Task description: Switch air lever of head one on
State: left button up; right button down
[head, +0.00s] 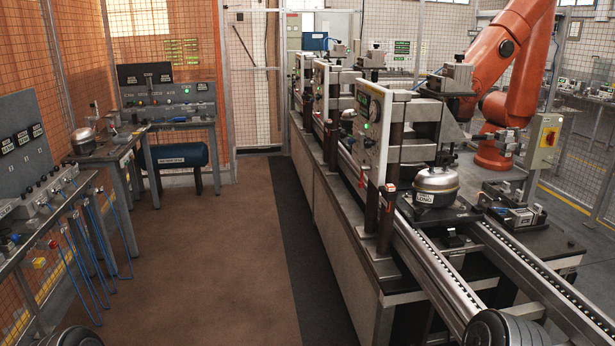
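Several press-like heads stand in a row along the conveyor line. The nearest head (372,125) has a light grey front panel with a gauge, a green light and a dark display. A small red part (361,177) shows at the lower left of this panel; I cannot tell if it is the air lever or which way it is set. A second head (319,92) and a third head (300,78) stand farther back. No label reading head one is legible. Neither of my grippers shows; only dark rounded parts of my arms show at the bottom edge.
A silver compressor (436,186) sits on a dark pallet on the conveyor (440,275). A large orange robot arm (495,60) stands behind it. Benches with blue hoses (85,250) line the left. The brown floor (205,265) between is clear.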

aim_at(360, 183)
jog(key=i+l+z, duration=0.1)
jog(key=i+l, duration=0.15)
jog(key=i, duration=0.3)
jog(key=i+l+z, duration=0.1)
jog(key=i, duration=0.45)
jog(key=i+l+z, duration=0.1)
jog(key=i, duration=0.5)
jog(key=l, duration=0.1)
